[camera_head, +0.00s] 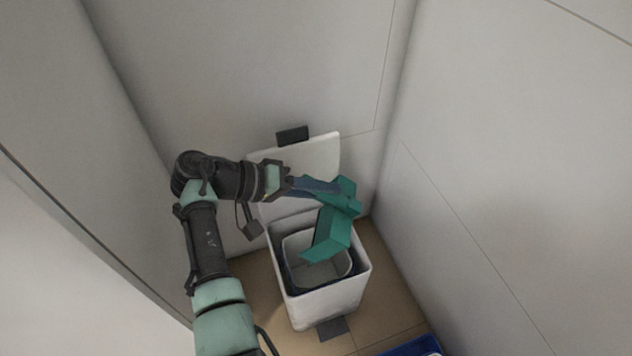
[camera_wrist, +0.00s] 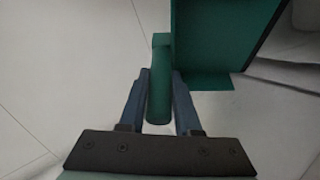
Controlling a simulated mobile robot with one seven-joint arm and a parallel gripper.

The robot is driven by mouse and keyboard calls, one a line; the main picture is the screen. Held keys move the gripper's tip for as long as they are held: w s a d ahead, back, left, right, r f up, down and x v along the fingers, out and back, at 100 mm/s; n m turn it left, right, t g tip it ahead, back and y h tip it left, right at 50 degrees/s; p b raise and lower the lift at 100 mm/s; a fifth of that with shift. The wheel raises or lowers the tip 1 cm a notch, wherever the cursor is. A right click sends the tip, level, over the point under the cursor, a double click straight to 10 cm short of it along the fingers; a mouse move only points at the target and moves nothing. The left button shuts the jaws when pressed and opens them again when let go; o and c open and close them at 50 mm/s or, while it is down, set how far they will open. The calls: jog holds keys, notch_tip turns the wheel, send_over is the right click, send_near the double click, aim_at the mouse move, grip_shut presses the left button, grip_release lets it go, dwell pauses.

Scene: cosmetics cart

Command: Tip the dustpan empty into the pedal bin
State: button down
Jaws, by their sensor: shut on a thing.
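The green dustpan (camera_head: 333,230) is held over the open pedal bin (camera_head: 331,305), its pan tilted steeply with the lower edge down at the bin's mouth. The bin is white, with its lid (camera_head: 318,156) raised against the wall and a grey inner bucket (camera_head: 300,268) inside. My gripper (camera_head: 338,188) is shut on the dustpan's handle. In the wrist view, the blue fingers (camera_wrist: 160,95) stand either side of the green handle (camera_wrist: 160,85), and the pan (camera_wrist: 220,40) reaches up and right. I see no debris on the dustpan; its inner face is partly hidden.
Grey walls (camera_head: 500,150) close in behind and on both sides of the bin. The bin's dark pedal (camera_head: 333,328) sticks out at its front. A blue object (camera_head: 412,346) lies at the bottom edge. Tan floor (camera_head: 388,290) is free right of the bin.

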jog(key=s+d+f+m+y+p, duration=0.1)
jog(key=d+f+m+y+p, duration=0.1)
jog(key=d+y+p, duration=0.8)
jog(key=shift+s+d+f+m+t+y+p, duration=0.15)
jog(key=shift+s+d+m+t+y+p, duration=0.2)
jog(key=shift+d+p, duration=1.1)
jog(key=shift+d+b, duration=0.5)
jog(key=s+a+r+n+y, duration=0.1)
jog(key=s+a+r+n, duration=0.2)
jog(key=a, duration=0.4)
jog(key=s+a+r+n, duration=0.1)
jog(key=s+a+r, duration=0.2)
jog(key=s+a, duration=0.3)
jog(key=w+r+p+v, duration=0.1)
jog(key=w+p+v, duration=0.1)
jog(key=p+v, duration=1.4)
jog(key=w+r+p+v, duration=0.1)
jog(key=w+p+v, duration=0.2)
jog(key=p+v, duration=1.3)
jog(key=shift+d+r+p, duration=0.3)
jog(key=shift+d+p, duration=0.15)
jog(key=shift+p, duration=1.3)
jog(key=shift+w+m, duration=0.1)
jog(key=shift+m, duration=0.15)
